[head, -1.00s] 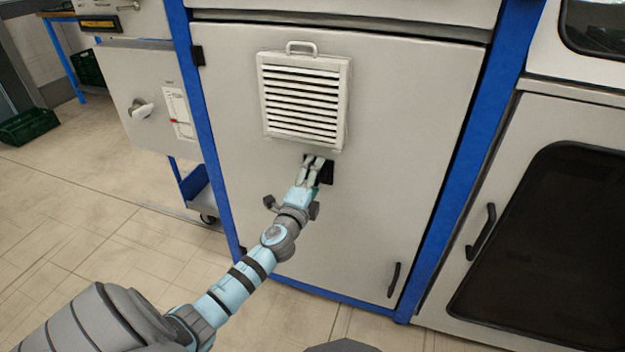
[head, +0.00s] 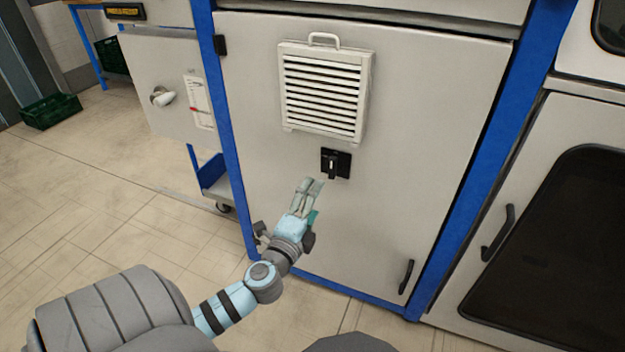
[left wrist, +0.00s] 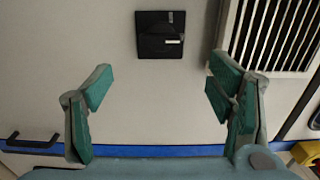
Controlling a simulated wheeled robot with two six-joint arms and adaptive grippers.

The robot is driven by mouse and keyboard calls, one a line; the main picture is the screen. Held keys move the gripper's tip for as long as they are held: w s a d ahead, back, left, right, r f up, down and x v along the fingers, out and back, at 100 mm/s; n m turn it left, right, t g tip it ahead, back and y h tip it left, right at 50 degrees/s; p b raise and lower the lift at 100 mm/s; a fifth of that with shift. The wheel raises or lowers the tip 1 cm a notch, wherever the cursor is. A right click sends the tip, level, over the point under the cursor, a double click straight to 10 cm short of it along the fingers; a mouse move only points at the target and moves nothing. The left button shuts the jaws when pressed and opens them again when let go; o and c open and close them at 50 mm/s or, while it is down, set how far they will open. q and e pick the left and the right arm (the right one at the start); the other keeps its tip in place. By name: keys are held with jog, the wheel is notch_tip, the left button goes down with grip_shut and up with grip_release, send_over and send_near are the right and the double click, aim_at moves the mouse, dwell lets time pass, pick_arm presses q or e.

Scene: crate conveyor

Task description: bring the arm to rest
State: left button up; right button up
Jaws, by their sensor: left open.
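My left gripper (head: 311,186) is in front of the lower part of a grey cabinet door, below a small black switch (head: 335,163). Its fingers are apart and hold nothing. In the left wrist view the green-padded fingers of the left gripper (left wrist: 158,92) stand wide open, with the black switch (left wrist: 160,35) ahead, beyond the fingertips and not between them. The switch is mounted on the door and bears a small pale mark in the wrist view. My right gripper shows in neither view.
A white louvred vent (head: 325,90) with a handle projects from the door (head: 430,120) above the switch. Blue posts (head: 225,130) frame the door. A black door handle (head: 406,276) sits low right. Green crates (head: 51,111) lie far left.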

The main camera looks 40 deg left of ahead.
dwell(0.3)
pick_arm(q)
jog(key=s+f+n+g+h+p, duration=0.1)
jog(key=s+f+n+g+p, duration=0.25)
jog(key=s+f+p, duration=0.35)
jog(key=s+f+n+g+p, duration=0.2)
jog(key=s+f+g+p, duration=0.15)
jog(key=f, duration=0.65)
jog(key=s+d+f+n+g+h+p, duration=0.1)
jog(key=s+d+f+n+g+p, duration=0.1)
jog(key=s, duration=0.7)
jog(key=s+d+f+n+g+h+p, duration=0.1)
jog(key=s+d+f+n+g+p, duration=0.2)
jog(key=s, duration=0.6)
jog(key=s+d+f+n+g+h+p, duration=0.2)
jog(key=s+d+f+n+g+p, duration=0.1)
jog(key=s, duration=0.7)
jog(key=d+f+p, duration=0.1)
jog(key=d+p, duration=0.1)
jog(key=d, duration=0.1)
jog(key=shift+d+f+g, duration=0.15)
jog(key=shift+g, duration=0.25)
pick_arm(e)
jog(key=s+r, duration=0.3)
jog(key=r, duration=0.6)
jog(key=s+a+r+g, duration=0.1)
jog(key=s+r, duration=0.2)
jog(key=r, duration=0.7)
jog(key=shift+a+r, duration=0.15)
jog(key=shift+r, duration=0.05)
